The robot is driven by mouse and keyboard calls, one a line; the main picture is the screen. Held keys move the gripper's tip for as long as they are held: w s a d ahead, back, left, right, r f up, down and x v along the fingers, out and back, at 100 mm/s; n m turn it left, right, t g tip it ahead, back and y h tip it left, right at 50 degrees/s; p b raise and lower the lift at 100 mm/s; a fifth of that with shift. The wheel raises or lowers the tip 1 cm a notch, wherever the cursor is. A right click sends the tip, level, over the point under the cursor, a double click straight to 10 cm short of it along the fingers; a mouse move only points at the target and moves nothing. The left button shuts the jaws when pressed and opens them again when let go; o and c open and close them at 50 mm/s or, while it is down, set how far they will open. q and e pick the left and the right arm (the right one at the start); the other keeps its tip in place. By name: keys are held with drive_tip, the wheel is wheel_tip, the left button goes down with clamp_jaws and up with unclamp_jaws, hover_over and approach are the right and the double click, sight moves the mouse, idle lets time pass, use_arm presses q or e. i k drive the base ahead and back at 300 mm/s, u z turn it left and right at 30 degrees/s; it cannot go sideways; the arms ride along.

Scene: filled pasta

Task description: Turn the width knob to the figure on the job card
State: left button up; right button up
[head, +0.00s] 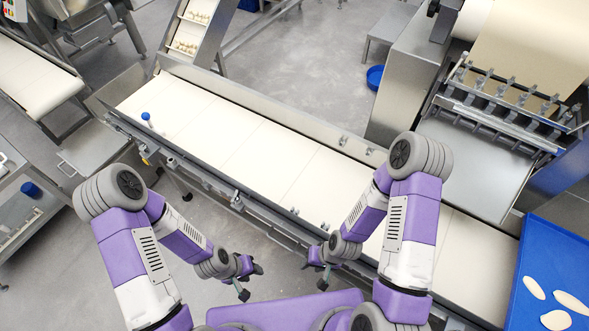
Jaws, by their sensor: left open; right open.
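No width knob with readable figures and no job card can be made out in the head view. A small blue ball-ended handle (146,117) on a pale stem stands at the left end of the long conveyor; I cannot tell whether it is the width knob. My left gripper (251,281) is open and empty, low in front of the conveyor, over the floor. My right gripper (314,276) is open and empty, to its right, near the conveyor's front edge. Both are well away from the blue handle.
The long conveyor (285,160) with a cream belt runs diagonally across in front of me. A steel machine with a row of rollers (500,110) stands at the right. A blue tray (570,255) holds several pale dough pieces. Grey floor (300,60) lies open behind the conveyor.

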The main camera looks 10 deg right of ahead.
sight(207, 187)
drive_tip(key=u, duration=2.15)
drive_tip(key=i, duration=2.9)
drive_tip(key=z, duration=3.55)
